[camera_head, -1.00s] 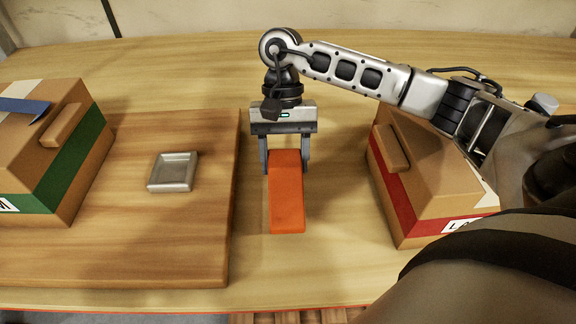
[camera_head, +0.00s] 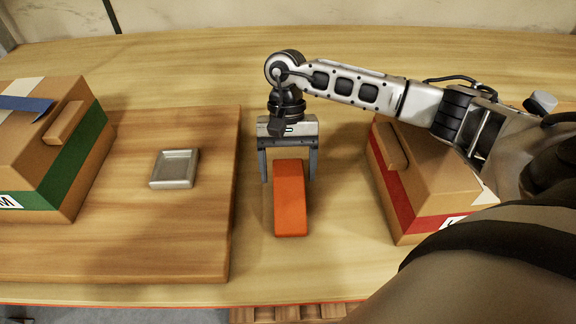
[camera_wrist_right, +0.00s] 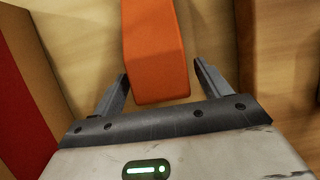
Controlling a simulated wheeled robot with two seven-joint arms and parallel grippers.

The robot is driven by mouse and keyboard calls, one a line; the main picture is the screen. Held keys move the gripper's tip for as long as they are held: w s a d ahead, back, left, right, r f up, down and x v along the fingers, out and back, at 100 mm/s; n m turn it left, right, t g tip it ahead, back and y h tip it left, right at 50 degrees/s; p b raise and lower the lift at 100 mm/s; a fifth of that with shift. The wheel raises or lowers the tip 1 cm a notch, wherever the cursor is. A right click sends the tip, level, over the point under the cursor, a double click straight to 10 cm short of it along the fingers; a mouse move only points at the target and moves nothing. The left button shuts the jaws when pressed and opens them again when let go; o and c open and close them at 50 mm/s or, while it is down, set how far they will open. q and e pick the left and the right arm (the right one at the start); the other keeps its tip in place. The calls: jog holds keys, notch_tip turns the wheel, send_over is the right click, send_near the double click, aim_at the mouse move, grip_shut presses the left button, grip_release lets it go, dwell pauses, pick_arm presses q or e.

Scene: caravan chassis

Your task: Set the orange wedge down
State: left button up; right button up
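The orange wedge (camera_head: 290,212) lies on the light wood tabletop, between the raised wooden board and the red-banded box. It also fills the upper middle of the right wrist view (camera_wrist_right: 155,50). My right gripper (camera_head: 289,178) is at the wedge's far end, with one finger on each side. The fingers are open, and a gap shows between each finger and the wedge. The gripper also shows in the right wrist view (camera_wrist_right: 161,75). My left gripper is not in view.
The raised wooden board (camera_head: 130,245) is left of the wedge and holds a small grey square tray (camera_head: 174,169). A green-banded box (camera_head: 75,165) stands at the left. The red-banded box (camera_head: 425,175) stands at the right, partly behind my arm. The table behind is clear.

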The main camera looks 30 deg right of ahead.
jog(key=b+v, duration=0.1)
jog(key=v, duration=1.1)
jog(key=shift+r+b, duration=0.15)
jog(key=shift+b, duration=0.15)
